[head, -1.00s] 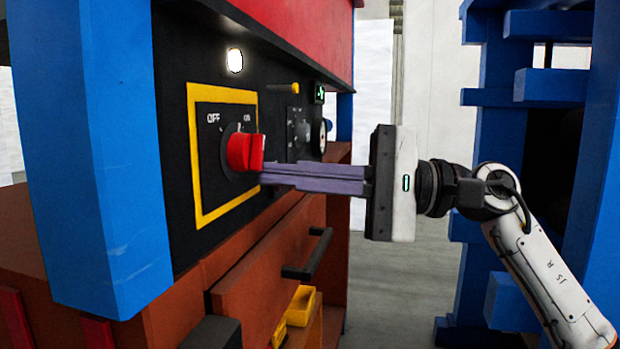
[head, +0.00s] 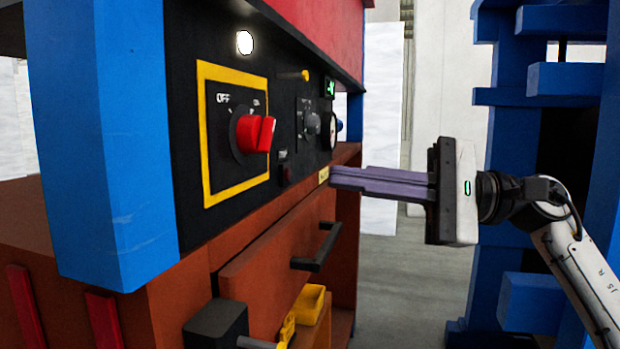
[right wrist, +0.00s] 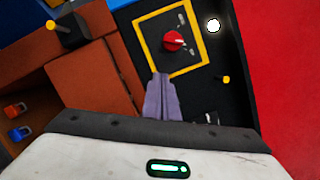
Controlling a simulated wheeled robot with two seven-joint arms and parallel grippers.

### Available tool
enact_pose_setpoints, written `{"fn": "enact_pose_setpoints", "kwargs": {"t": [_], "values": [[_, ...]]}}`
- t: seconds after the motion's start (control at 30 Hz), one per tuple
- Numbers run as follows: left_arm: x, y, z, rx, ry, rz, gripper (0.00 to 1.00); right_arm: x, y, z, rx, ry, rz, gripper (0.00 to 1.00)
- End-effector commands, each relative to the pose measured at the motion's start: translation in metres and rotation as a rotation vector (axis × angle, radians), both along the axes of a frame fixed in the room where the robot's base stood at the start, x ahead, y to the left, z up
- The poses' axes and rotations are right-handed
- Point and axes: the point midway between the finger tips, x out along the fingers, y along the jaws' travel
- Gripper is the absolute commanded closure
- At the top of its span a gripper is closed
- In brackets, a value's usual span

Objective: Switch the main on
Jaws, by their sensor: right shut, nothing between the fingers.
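The main switch is a red rotary knob (head: 255,133) on the black panel (head: 190,150), inside a yellow square frame (head: 205,165). OFF is printed upper left of it and ON upper right. A pale mark on the knob faces the ON side. The knob also shows in the right wrist view (right wrist: 173,41). A round white lamp (head: 245,42) above the frame is lit. My right gripper (head: 332,176) is shut and empty, its purple fingers apart from the knob, to its lower right. My left gripper is not in view.
A small grey knob (head: 313,124), a gauge (head: 332,131) and a yellow-tipped part (head: 300,75) sit farther along the panel. A drawer with a black handle (head: 318,248) is below. A blue post (head: 100,140) stands at left, and blue racking (head: 510,130) stands behind my right arm.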

Motion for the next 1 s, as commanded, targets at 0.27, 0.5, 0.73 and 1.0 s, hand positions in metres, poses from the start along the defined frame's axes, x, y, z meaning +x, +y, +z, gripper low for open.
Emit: {"fn": "enact_pose_setpoints", "kwargs": {"t": [0.27, 0.5, 0.73, 1.0], "values": [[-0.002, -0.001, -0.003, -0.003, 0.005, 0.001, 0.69, -0.004, -0.034, -0.005, 0.0, 0.002, -0.001, 1.0], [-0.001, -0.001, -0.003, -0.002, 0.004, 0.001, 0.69, -0.005, -0.038, -0.005, 0.0, 0.002, 0.002, 1.0], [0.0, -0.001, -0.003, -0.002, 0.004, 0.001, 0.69, -0.004, -0.035, -0.01, 0.022, 0.034, 0.006, 1.0], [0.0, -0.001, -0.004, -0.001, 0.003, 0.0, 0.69, 0.01, -0.02, -0.072, 0.445, 0.67, 0.106, 1.0]]}}
